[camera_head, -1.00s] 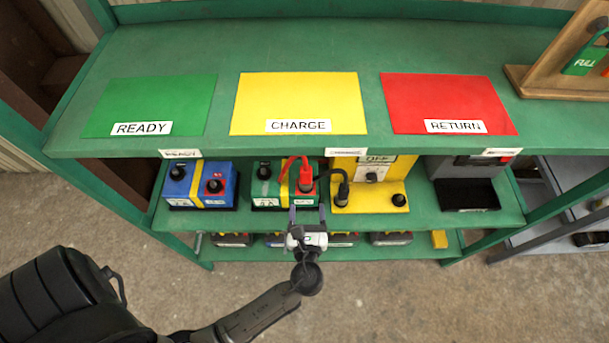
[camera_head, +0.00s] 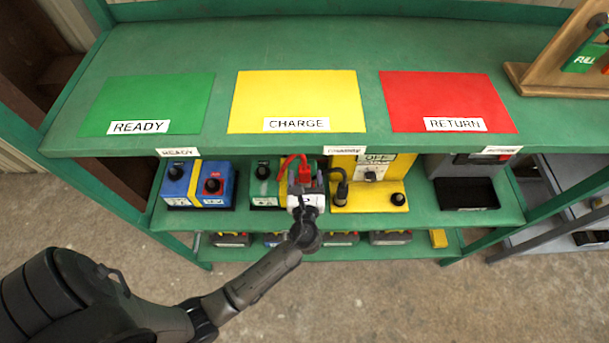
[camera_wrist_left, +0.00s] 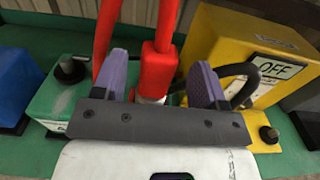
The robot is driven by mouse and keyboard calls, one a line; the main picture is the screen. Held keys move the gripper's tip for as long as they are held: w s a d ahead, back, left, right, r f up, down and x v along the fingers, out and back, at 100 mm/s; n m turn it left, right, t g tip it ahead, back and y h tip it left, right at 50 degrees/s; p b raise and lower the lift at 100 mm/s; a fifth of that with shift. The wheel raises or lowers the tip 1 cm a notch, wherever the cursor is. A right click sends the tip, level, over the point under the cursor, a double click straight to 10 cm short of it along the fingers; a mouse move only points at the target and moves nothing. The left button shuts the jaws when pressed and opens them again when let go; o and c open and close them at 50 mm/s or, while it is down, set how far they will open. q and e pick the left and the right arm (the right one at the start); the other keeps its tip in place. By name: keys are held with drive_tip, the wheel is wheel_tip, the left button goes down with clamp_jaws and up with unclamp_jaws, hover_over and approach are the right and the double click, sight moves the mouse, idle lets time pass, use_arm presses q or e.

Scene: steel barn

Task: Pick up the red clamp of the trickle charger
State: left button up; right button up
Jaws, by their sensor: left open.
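The red clamp (camera_head: 305,170) is on the green battery (camera_head: 264,187) on the middle shelf, with its red cable arching up. In the left wrist view the red clamp (camera_wrist_left: 158,72) stands upright between the two purple finger pads, with a gap on each side. My left gripper (camera_head: 306,187) is open around the clamp and hides its lower part in the head view. The yellow trickle charger (camera_head: 370,198) stands just right of the battery; its OFF label also shows in the wrist view. My right gripper is not in view.
A blue battery (camera_head: 198,185) stands to the left, and a grey unit with a black tray (camera_head: 467,194) to the right. A black cable (camera_head: 341,180) runs close beside the left gripper. The green upper shelf (camera_head: 220,55) overhangs the back, with green, yellow and red mats.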

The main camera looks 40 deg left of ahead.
sight(304, 165)
use_arm(q)
drive_tip(key=x, duration=0.4)
drive_tip(key=shift+a, duration=0.15)
drive_tip(key=shift+c, duration=0.4)
drive_tip(key=c, duration=1)
drive_tip(key=shift+c, duration=0.6)
drive_tip(key=shift+r, duration=0.15)
